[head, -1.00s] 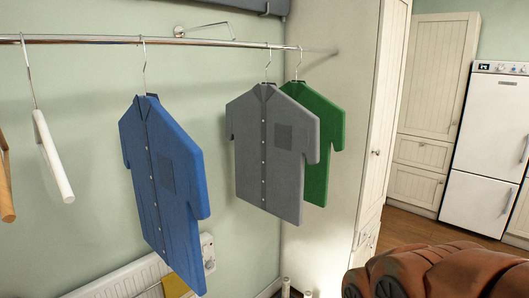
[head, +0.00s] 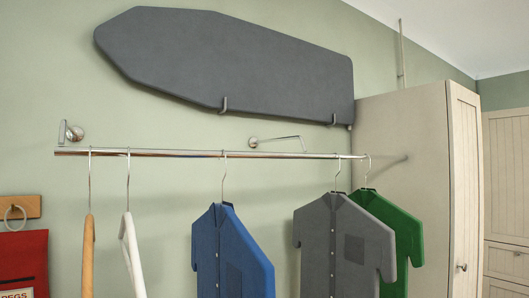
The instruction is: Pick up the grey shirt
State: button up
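The grey shirt (head: 338,248) hangs by a wire hanger from the right part of the metal rail (head: 200,154) in the head view. It has a collar, a button front and a chest pocket, and its lower part is cut off by the frame. A green shirt (head: 405,222) hangs close behind it and is partly hidden by it. A blue shirt (head: 232,255) hangs to its left with a gap between them. My gripper is not in view.
A wooden hanger (head: 88,255) and a white hanger (head: 132,262) hang on the left. A dark ironing board (head: 230,60) is mounted on the wall above. A tall cabinet (head: 400,140) stands at the right end. A red peg bag (head: 22,262) hangs at far left.

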aim_at(345, 249)
jog(key=u, duration=0.55)
jog(key=k, duration=1.3)
jog(key=z, duration=0.05)
jog(key=i, duration=0.45)
jog(key=z, duration=0.55)
jog(key=i, duration=1.2)
jog(key=u, duration=0.85)
